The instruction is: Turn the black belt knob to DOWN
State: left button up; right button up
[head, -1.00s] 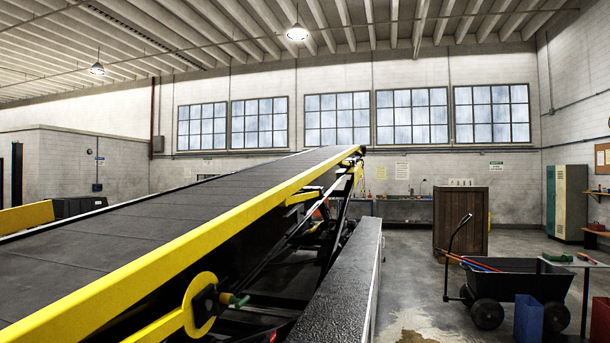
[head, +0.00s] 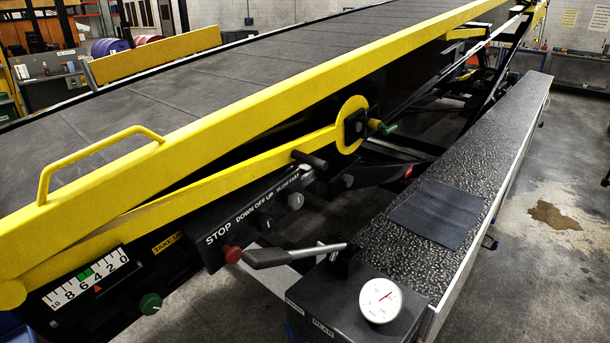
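The belt loader's black control panel (head: 250,215) is near the middle of the head view, below the yellow rail. It carries the labels STOP, DOWN OFF UP, and SLOW FAST. A dark knob (head: 267,227) seems to sit under the DOWN OFF UP label; it blends into the panel and I cannot tell which way it points. A red button (head: 231,254) is under STOP and a grey knob (head: 296,201) is under SLOW FAST. Neither of my grippers is in view.
A black lever (head: 295,255) sticks out just below the panel. A box with a round gauge (head: 380,300) stands in front. A green knob (head: 150,304) and a numbered scale are at lower left. A yellow handle (head: 100,155) rises from the rail. Open floor lies at right.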

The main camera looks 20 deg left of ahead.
aim_at(266, 225)
jog(key=u, duration=0.45)
jog(key=l+u, duration=0.15)
jog(key=u, duration=0.25)
jog(key=i+l+u, duration=0.1)
jog(key=u, duration=0.35)
jog(key=l+u, duration=0.1)
jog(key=u, duration=0.3)
